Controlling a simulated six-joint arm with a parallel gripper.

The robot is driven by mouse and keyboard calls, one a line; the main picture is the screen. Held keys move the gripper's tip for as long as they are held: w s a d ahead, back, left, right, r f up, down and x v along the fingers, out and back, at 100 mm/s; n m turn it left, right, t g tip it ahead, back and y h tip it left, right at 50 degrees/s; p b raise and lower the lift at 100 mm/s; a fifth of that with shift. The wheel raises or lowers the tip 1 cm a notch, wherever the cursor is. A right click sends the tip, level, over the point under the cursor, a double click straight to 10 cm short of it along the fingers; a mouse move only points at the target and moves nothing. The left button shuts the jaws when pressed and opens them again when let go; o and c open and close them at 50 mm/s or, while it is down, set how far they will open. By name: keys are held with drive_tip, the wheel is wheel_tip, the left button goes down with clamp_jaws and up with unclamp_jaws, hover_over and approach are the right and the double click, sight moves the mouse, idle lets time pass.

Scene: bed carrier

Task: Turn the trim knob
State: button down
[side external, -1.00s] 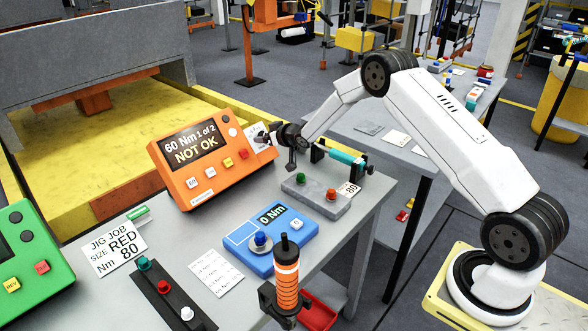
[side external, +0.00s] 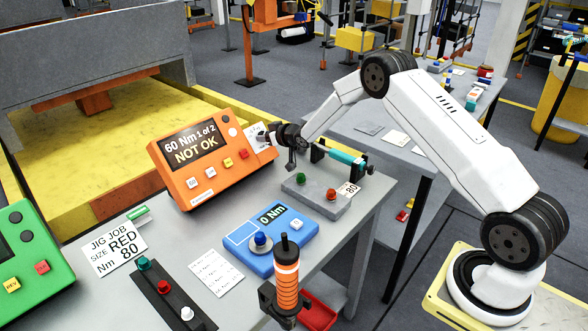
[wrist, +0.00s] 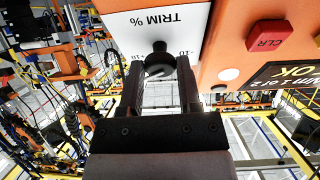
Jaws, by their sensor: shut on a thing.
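The trim knob (wrist: 158,67) is a round black knob on a white panel marked "TRIM %", with "-10" and "+10" beside it, in the wrist view. My gripper (wrist: 160,76) has its two dark fingers on either side of the knob and is shut on it. In the side view my gripper (side external: 266,138) is at the right edge of the orange console (side external: 188,197) and hides the knob there. The console's screen (side external: 194,146) reads "60 Nm 1 of 2 NOT OK".
A red CLR button (wrist: 270,35) is near the knob panel. A grey box (side external: 318,196) with green and red buttons and a teal tool (side external: 345,157) stand below my wrist. A blue "0 Nm" unit (side external: 292,246), an orange-handled tool (side external: 287,283) and a green console (side external: 28,257) are nearer the front.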

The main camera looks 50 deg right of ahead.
drive_tip(key=shift+n, duration=0.3)
drive_tip(key=n+y, duration=0.1)
drive_tip(key=n, duration=0.5)
drive_tip(key=shift+d+y, duration=0.2)
drive_tip(key=shift+y, duration=0.2)
drive_tip(key=n, duration=0.3)
drive_tip(key=n+g+y, duration=0.1)
drive_tip(key=n, duration=0.2)
drive_tip(key=shift+w+d+r+g, duration=0.1)
drive_tip(key=shift+g, duration=0.2)
drive_tip(key=shift+n, duration=0.3)
drive_tip(key=shift+c, duration=1.4)
unclamp_jaws()
drive_tip(key=shift+d+r, duration=0.1)
drive_tip(key=v, duration=0.7)
drive_tip(key=shift+s, duration=0.35)
